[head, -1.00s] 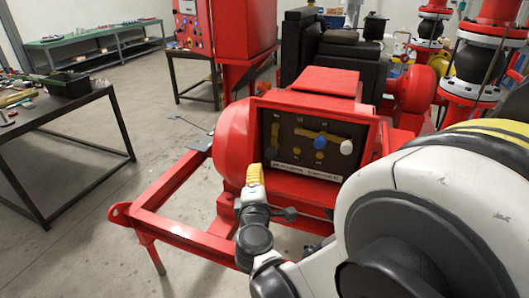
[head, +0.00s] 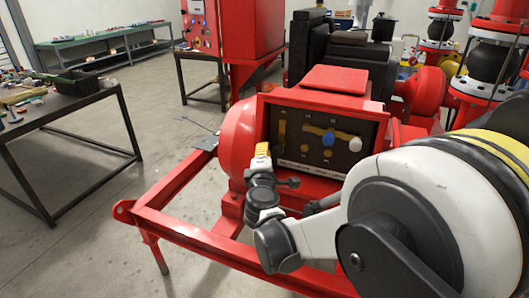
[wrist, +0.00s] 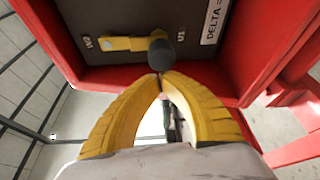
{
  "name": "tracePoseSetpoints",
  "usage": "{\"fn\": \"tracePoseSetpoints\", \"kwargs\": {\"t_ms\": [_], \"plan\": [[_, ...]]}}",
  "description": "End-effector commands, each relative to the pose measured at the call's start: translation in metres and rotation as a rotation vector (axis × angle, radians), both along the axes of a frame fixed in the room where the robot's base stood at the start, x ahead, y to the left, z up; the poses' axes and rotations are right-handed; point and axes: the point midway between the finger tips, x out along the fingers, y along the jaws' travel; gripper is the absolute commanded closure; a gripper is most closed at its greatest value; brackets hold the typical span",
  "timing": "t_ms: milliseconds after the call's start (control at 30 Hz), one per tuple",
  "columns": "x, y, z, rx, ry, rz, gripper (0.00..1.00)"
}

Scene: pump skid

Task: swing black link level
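The black link is a flat yellow bar (wrist: 125,43) with a round black knob (wrist: 161,53) at one end, on the dark panel in the wrist view. In the head view the bar (head: 281,131) stands upright at the panel's left; I cannot make out its knob there. My gripper (head: 262,149) is at the panel's lower left. In the wrist view its yellow fingertips (wrist: 160,77) meet just short of the knob, which shows beyond them and not between them. I cannot tell whether they touch it.
The panel is recessed in a red box with raised rims (wrist: 215,88). Right of the upright bar are a blue knob (head: 328,138) and a white knob (head: 355,144). A label plate (wrist: 214,20) lies along the panel's lower edge. A red skid frame (head: 180,228) runs below.

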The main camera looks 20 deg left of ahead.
Motion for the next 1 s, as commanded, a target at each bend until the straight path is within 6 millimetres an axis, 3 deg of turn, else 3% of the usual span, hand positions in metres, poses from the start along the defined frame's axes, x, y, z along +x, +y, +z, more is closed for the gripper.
{"fn": "tracePoseSetpoints", "kwargs": {"t_ms": [1000], "plan": [[-0.001, -0.014, -0.004, -0.182, 0.015, -0.002, 1.00]]}}
